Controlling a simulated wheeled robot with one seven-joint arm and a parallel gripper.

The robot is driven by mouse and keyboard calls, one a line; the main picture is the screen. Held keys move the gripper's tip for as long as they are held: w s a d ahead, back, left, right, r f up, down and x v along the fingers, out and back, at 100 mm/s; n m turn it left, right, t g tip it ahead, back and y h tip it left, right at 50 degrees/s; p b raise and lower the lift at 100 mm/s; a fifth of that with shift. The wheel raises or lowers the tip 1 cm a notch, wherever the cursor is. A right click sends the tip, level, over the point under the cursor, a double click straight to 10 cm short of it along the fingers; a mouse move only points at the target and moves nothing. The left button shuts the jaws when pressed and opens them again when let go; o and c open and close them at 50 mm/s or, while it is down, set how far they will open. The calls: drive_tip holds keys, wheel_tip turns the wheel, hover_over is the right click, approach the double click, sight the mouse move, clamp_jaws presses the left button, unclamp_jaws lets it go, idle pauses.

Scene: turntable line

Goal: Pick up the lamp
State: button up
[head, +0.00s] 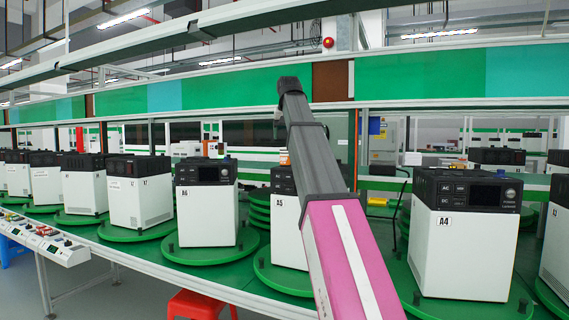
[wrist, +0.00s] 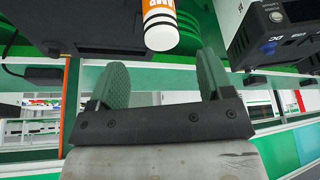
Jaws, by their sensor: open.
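The lamp (wrist: 160,24) is an orange and white cylinder with part of a label reading "AMP" in the wrist view. It is at the top middle, and its far end is cut off by the frame edge. My gripper (wrist: 162,66) is open, with two green pads apart and nothing between them. The lamp appears just beyond the fingertips, roughly in line with the gap. In the head view, a small orange and white piece (head: 284,158) shows beside my arm above box A5, probably the lamp. My gripper (head: 278,122) hangs above it, small and partly hidden.
White boxes with black tops, such as A6 (head: 207,213) and A4 (head: 459,245), stand on green round plates along the line. A dark box (wrist: 100,25) and a box with a control panel (wrist: 275,30) flank the lamp in the wrist view. A green shelf band (head: 420,72) runs behind.

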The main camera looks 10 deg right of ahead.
sight(285, 154)
drive_tip(key=x, duration=0.8)
drive_tip(key=shift+a+f, duration=0.15)
drive_tip(key=shift+f, duration=0.2)
drive_tip(key=c, duration=1.2)
drive_tip(key=shift+r, duration=0.1)
